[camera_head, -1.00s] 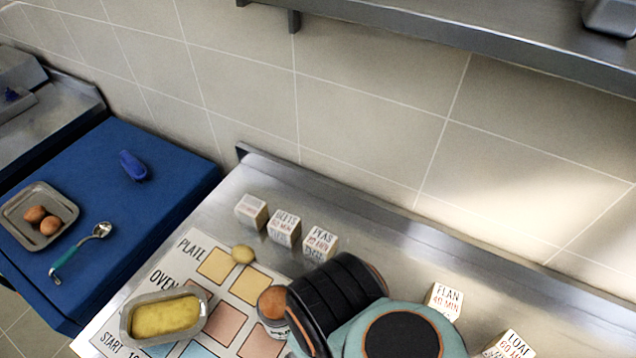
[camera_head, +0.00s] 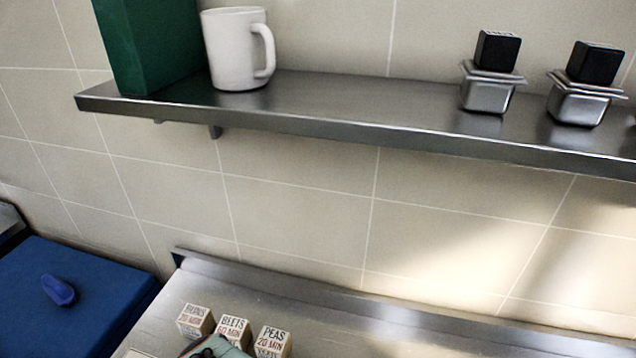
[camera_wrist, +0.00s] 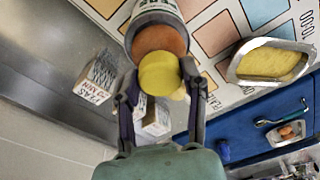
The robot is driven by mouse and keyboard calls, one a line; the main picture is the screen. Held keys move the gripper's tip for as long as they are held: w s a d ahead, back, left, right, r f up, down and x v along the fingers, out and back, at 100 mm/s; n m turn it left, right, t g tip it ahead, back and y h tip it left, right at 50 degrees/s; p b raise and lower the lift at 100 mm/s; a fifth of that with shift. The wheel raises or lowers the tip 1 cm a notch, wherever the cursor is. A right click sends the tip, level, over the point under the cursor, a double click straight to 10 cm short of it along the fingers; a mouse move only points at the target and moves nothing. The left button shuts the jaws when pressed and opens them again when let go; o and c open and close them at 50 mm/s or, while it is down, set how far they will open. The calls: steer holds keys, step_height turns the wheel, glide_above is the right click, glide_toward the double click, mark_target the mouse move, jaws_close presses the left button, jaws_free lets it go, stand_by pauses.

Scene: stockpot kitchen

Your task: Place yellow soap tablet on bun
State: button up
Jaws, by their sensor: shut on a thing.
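My gripper (camera_wrist: 158,82) is shut on the yellow soap tablet (camera_wrist: 159,74), a round yellow disc between the two fingertips in the wrist view. Just beyond it, a round brown top that looks like the bun (camera_wrist: 160,39) sits in a grey tin. The tablet overlaps the bun's near edge in the picture; I cannot tell whether they touch. In the head view only a teal part of my arm shows at the bottom edge, and tablet and bun are out of sight.
Labelled blocks (camera_head: 233,330) stand close to my arm; they also show in the wrist view (camera_wrist: 96,78). A metal tin with yellow filling (camera_wrist: 270,63) lies on the printed mat. A shelf (camera_head: 330,105) above holds a white mug (camera_head: 236,50), a green box (camera_head: 150,45) and black cubes.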

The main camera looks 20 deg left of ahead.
steer(key=shift+f, duration=0.15)
steer(key=o, duration=1.1)
steer(key=shift+c, duration=0.2)
step_height(320, 180, up, 12)
steer(key=d, duration=0.2)
steer(key=w+d+m, duration=0.3)
steer(key=d+m, duration=0.2)
steer(key=d, duration=0.9)
steer(key=s+d+f+m, duration=0.1)
steer(key=s+d+m, duration=0.5)
steer(key=d, duration=0.5)
steer(key=shift+d+f+m+g, duration=0.25)
steer(key=shift+f+m+g, duration=0.05)
steer(key=shift+g, duration=0.1)
